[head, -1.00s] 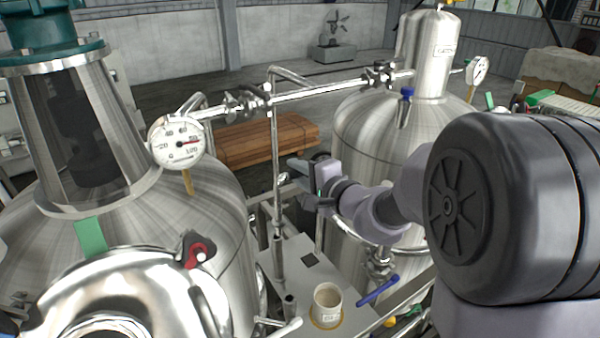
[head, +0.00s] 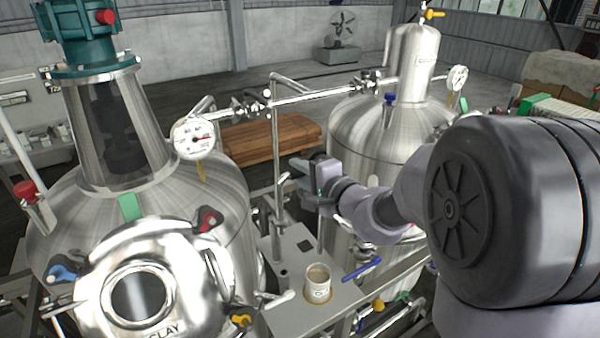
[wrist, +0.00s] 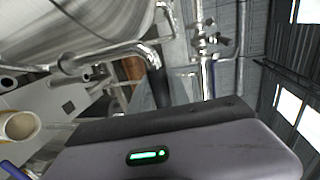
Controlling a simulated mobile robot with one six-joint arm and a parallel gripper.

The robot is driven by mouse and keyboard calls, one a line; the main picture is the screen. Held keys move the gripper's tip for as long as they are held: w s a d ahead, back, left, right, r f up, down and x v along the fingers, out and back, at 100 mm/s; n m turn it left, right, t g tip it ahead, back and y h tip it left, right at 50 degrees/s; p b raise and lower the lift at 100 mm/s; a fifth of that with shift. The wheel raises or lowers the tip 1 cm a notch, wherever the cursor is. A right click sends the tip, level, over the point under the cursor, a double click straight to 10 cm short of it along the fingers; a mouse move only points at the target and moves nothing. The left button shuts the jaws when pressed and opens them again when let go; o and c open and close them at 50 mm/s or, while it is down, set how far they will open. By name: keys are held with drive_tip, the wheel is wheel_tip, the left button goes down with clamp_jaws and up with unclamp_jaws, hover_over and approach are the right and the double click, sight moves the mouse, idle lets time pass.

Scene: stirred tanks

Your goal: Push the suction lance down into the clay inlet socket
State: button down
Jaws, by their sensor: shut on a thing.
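My gripper (head: 312,178) is shut beside the standing pipe, in front of the right tank. A thin upright rod (head: 320,232) shows below it and looks like the suction lance; its grip point is hidden by the gripper. Its lower end is above or behind the grey deck; I cannot tell which. A short open stub (head: 282,273) stands on the deck at the lower left of the gripper. I cannot tell if it is the clay inlet socket. The left tank's round hatch (head: 140,292) bears the word CLAY. In the wrist view the gripper's body fills the bottom.
A pale cup (head: 318,283) and a blue lever (head: 362,268) are at the deck's front. A standing pipe (head: 275,150) rises just left of my gripper. The right tank (head: 365,145) is close behind it. A dial gauge (head: 197,138) is on the left.

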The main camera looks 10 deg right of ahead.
drive_tip(key=shift+s+b, duration=0.15)
drive_tip(key=shift+b, duration=0.15)
drive_tip(key=shift+s+f+b, duration=0.1)
drive_tip(key=shift+f+b, duration=0.2)
drive_tip(key=shift+b, duration=0.15)
wheel_tip(320, 180, down, 5)
drive_tip(key=b, duration=0.6)
drive_tip(key=shift+f, duration=0.1)
drive_tip(key=shift+b, duration=1)
drive_tip(key=shift+b, duration=0.55)
